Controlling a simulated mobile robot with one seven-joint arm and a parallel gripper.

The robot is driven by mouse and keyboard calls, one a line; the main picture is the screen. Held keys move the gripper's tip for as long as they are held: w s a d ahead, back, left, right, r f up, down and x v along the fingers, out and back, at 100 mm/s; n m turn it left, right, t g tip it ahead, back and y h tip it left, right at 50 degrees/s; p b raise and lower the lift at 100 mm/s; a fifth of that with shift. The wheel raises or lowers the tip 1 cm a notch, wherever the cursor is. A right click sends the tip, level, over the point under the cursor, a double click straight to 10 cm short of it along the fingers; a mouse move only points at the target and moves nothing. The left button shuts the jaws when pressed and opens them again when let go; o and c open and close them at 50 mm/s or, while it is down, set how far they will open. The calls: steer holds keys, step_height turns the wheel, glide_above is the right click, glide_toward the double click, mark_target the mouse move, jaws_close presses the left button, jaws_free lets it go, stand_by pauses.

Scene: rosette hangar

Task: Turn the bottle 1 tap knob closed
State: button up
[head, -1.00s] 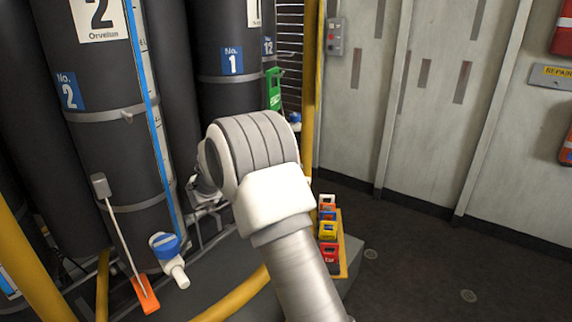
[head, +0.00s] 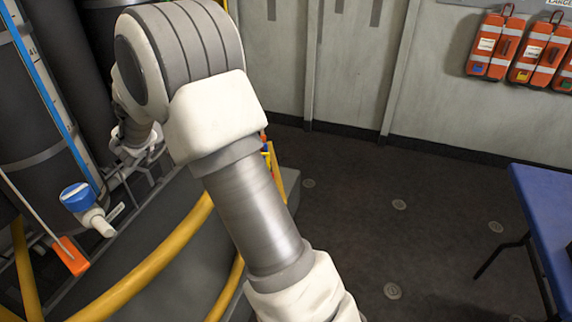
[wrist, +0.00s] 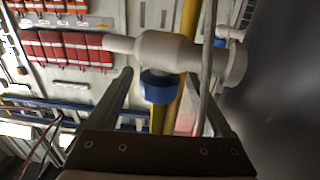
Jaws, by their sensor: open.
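In the wrist view, a white tap body (wrist: 165,48) with a spout to the left crosses the space ahead of my gripper (wrist: 167,78). Its blue knob (wrist: 160,88) shows between the two spread fingers, with space on either side. I cannot tell whether the fingers are level with the knob, and no bottle number shows there. In the head view, my arm hides most of the gripper and whatever is in front of it. Another tap's blue knob (head: 78,197) is at the left, by the dark bottle (head: 40,145) next to it.
A curved yellow rail (head: 150,262) runs below the bottles. An orange tag (head: 70,256) hangs at the left. A blue table (head: 545,205) stands at the right, and the dark floor (head: 350,220) between is open. A second blue knob (wrist: 221,42) shows behind the tap.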

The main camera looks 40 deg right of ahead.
steer(key=n+t+y+b, duration=0.1)
steer(key=t+b, duration=0.1)
steer(key=n+t+y+b, duration=0.2)
steer(key=shift+s+d+f+n+y, duration=0.1)
steer(key=shift+d+f+n+y, duration=0.1)
steer(key=shift+n+y, duration=0.1)
steer(key=n+t+y+b, duration=0.2)
steer(key=y, duration=0.1)
steer(key=shift+r+t, duration=0.15)
steer(key=shift+t, duration=0.15)
steer(key=shift+a+r+n+t+y+p, duration=0.15)
steer(key=shift+n+t+y, duration=0.25)
steer(key=shift+n+y, duration=0.4)
steer(key=shift+d+n+t+y+p, duration=0.15)
steer(key=shift+n+t+y, duration=0.35)
steer(key=shift+y, duration=0.4)
steer(key=shift+a+n+y+p, duration=0.1)
steer(key=shift+n+y+p, duration=0.25)
steer(key=shift+n+y, duration=0.2)
steer(key=shift+n+y+p, duration=0.45)
steer(key=shift+y+p, duration=0.25)
steer(key=shift+y, duration=0.15)
